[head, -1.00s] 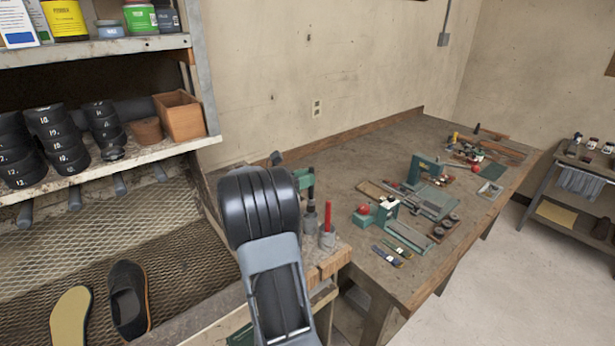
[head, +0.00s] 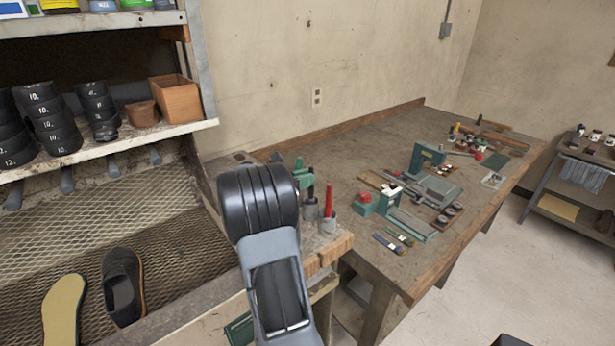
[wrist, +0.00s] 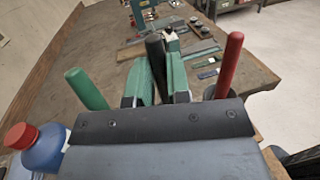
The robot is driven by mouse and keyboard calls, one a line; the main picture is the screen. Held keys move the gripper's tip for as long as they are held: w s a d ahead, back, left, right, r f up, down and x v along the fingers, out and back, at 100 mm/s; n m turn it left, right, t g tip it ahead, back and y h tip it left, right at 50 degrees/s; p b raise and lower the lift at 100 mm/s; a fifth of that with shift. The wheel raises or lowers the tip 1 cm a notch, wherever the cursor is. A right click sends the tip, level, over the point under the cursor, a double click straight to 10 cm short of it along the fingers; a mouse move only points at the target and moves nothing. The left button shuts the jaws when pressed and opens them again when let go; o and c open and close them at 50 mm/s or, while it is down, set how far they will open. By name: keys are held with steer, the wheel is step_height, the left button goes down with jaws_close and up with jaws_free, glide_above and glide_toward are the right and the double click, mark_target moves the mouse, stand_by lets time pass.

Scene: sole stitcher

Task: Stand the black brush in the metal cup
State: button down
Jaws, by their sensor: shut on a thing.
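My gripper (wrist: 160,88), with green finger pads, is shut on the black brush (wrist: 156,55). The brush's dark handle stands roughly upright between the pads in the wrist view. In the head view my gripper (head: 303,178) shows partly behind my arm, with the dark handle (head: 311,191) beside it. A grey metal cup (head: 310,210) is directly below that handle. I cannot tell whether the brush's lower end is inside the cup or above it. A red-handled tool (head: 329,200) stands in a second grey holder (head: 328,224) just to the right.
In the wrist view, a green handle (wrist: 86,89) and a blue bottle with a red cap (wrist: 38,147) are close on the left. The workbench (head: 345,170) holds a green machine (head: 428,158) and small tools. A shelf rack with shoes (head: 122,287) is on the left.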

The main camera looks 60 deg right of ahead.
steer(key=c, duration=1)
jaws_free()
steer(key=b+v, duration=0.2)
steer(key=v, duration=1.1)
steer(key=shift+w+a, duration=0.25)
steer(key=shift+a, duration=0.05)
